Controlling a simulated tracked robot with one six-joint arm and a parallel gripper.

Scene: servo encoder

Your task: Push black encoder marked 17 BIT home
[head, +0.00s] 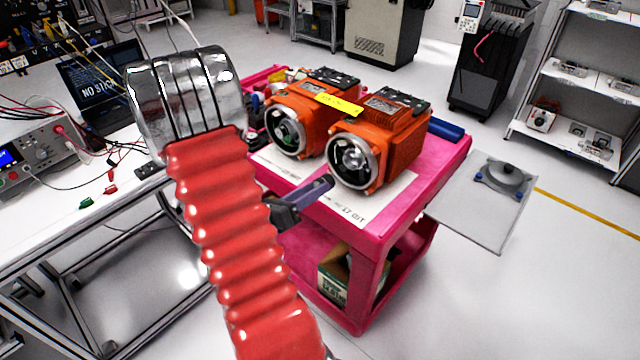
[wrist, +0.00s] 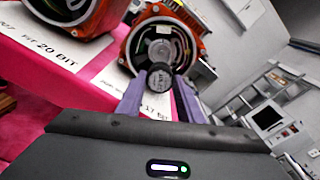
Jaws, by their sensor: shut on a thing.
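A black round encoder (wrist: 160,82) sits between the purple fingers of my gripper (wrist: 160,90) in the wrist view. My gripper is shut on it; its marking is too small to read. It overlaps the lower part of the open silver-ringed end of the right orange motor (wrist: 160,45); I cannot tell whether it touches. A card reading 17 BIT (wrist: 154,106) lies below this motor. In the head view my gripper (head: 328,184) is close to the lower left of the right motor (head: 384,140). I cannot make out the encoder there.
A second orange motor (head: 290,118) stands left, with a 20 BIT card (wrist: 45,48) by it. Both motors are on a pink cart (head: 440,168).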

